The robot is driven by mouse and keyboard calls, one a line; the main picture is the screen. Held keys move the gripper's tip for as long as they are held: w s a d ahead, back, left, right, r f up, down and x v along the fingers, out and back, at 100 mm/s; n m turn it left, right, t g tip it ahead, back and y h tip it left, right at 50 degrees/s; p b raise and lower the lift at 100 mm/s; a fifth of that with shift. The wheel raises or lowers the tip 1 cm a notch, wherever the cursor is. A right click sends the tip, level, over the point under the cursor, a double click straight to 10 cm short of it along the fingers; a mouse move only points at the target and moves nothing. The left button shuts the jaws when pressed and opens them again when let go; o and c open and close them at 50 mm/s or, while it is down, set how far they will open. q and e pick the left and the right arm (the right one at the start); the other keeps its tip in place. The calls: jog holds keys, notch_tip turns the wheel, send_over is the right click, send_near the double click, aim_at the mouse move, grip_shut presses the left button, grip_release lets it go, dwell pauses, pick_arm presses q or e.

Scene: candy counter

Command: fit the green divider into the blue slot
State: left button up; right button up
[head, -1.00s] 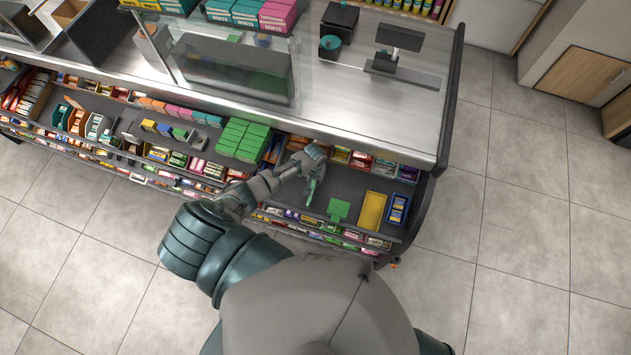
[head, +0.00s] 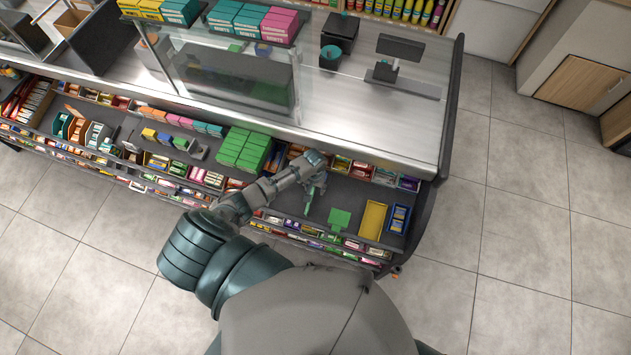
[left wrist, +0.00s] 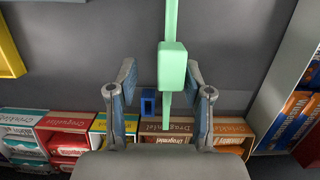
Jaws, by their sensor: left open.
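The green divider (left wrist: 173,58) is a long thin bar with a thicker block on it. It also shows in the head view (head: 309,198), on the dark shelf below the counter. My left gripper (left wrist: 161,78) is open, its fingers on either side of the divider's block in the picture. The block appears closer to the right finger, and I cannot tell whether they touch. In the head view the left gripper (head: 317,181) is over the shelf at the divider. The blue slot (left wrist: 148,101) is a small blue frame left of the divider's lower end. My right gripper is out of view.
A green square piece (head: 339,219), a yellow tray (head: 373,220) and a blue bin (head: 398,218) sit right of the divider. Stacked green boxes (head: 243,149) stand to the left. Candy boxes (left wrist: 68,130) line the shelf's back. The counter (head: 350,117) overhangs the shelf.

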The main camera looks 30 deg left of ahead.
pick_arm(q)
notch_tip(320, 180, up, 8)
jog(key=shift+w+a+r, duration=0.1)
jog(key=shift+a, duration=0.05)
jog(key=shift+d+r, duration=0.35)
jog(key=shift+r, duration=0.15)
jog(key=shift+a+f, duration=0.1)
jog(key=shift+a, duration=0.25)
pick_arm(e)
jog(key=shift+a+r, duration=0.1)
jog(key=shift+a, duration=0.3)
pick_arm(q)
jog(key=shift+d, duration=0.2)
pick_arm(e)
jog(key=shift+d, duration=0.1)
